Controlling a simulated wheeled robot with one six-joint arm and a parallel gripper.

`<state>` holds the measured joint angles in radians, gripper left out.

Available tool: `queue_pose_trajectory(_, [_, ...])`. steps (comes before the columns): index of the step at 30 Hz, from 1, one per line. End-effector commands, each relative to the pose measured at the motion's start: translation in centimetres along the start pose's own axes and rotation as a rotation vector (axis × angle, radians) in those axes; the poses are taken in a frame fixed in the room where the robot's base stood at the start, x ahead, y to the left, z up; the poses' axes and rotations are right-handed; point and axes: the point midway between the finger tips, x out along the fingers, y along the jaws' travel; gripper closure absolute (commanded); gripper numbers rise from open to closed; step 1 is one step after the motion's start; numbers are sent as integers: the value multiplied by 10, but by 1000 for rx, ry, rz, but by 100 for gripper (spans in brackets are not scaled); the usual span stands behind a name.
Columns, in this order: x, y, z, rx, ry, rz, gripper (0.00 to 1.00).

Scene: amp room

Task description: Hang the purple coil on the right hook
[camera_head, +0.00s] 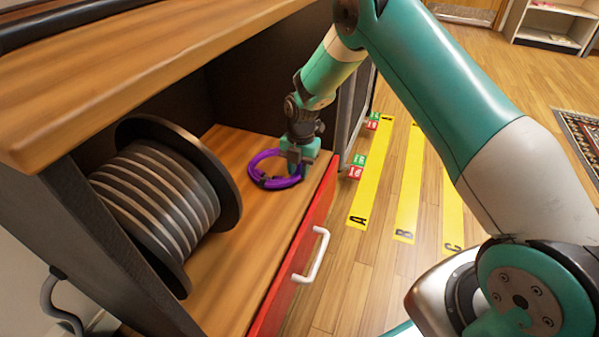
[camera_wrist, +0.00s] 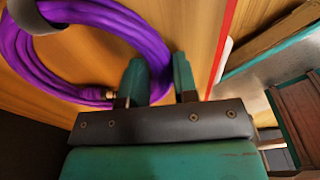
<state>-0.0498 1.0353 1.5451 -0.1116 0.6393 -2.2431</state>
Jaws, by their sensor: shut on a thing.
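The purple coil (camera_head: 264,155) lies on the wooden shelf of the open-fronted cabinet, close to its red front edge. In the wrist view the coil (camera_wrist: 125,25) shows as several purple loops, with a grey band at the upper left and a brass-coloured end fitting beside the left finger. My gripper (camera_head: 298,170) points down at the coil's right side. No hook shows in either view.
A large black-flanged cable reel (camera_head: 165,195) stands on the shelf left of the coil. The wooden top (camera_head: 130,65) overhangs the shelf. The red front (camera_head: 292,250) has a white handle (camera_head: 312,255). Yellow floor strips marked A (camera_head: 375,185), B (camera_head: 409,185) and C (camera_head: 453,215) lie right.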

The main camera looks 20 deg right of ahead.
Motion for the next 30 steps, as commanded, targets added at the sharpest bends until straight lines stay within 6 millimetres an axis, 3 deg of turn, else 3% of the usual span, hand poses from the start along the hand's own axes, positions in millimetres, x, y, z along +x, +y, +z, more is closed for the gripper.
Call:
queue_pose_trajectory(4, [0, 0, -1, -1, 0, 0, 100])
queue_pose_trajectory(5, [0, 0, -1, -1, 1, -1, 70])
queue_pose_trajectory(8, [0, 0, -1, -1, 1, -1, 48])
queue_pose_trajectory(22, [7, 0, 1, 0, 0, 0, 48])
queue_pose_trajectory(30, [-50, -4, 0, 1, 0, 1, 48])
